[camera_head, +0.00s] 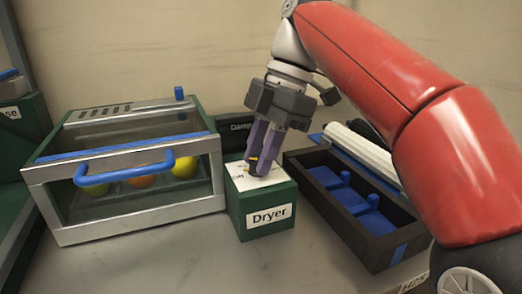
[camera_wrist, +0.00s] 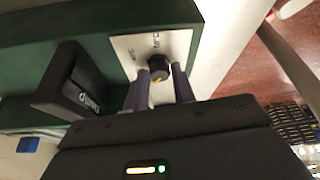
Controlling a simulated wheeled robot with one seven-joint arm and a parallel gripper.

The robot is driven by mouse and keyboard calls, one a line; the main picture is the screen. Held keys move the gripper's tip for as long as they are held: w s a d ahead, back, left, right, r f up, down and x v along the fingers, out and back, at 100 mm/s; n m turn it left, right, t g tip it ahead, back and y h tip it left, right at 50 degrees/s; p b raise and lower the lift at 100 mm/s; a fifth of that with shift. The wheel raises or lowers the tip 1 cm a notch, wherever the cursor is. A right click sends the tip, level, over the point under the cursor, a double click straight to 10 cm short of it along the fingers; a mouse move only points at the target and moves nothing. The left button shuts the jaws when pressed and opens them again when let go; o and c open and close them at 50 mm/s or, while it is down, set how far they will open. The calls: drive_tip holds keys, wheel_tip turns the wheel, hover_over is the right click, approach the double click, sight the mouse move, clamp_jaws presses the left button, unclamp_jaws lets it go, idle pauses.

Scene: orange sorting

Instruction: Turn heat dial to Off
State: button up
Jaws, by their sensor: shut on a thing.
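The heat dial (camera_wrist: 158,66) is a small dark knob with a yellow mark, on a white plate (camera_wrist: 122,44) on top of the green box labelled Dryer (camera_head: 267,223). My gripper (camera_head: 255,166) points down onto the box top, its purple fingers shut on the dial. In the wrist view the fingertips (camera_wrist: 161,72) sit on either side of the knob. The yellow mark faces the gripper side in that view. The lettering on the plate is partly visible but too small to read surely. In the head view the fingers cover most of the dial.
A glass-sided case (camera_head: 135,201) with a blue handle (camera_head: 125,166) holds several round fruits, left of the box. A dark tray (camera_head: 327,213) with blue blocks stands right. A black block labelled Damp (camera_head: 234,127) is behind. Bare table lies in front.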

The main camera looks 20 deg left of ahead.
drive_tip(key=shift+n, duration=0.6)
drive_tip(key=o, duration=1)
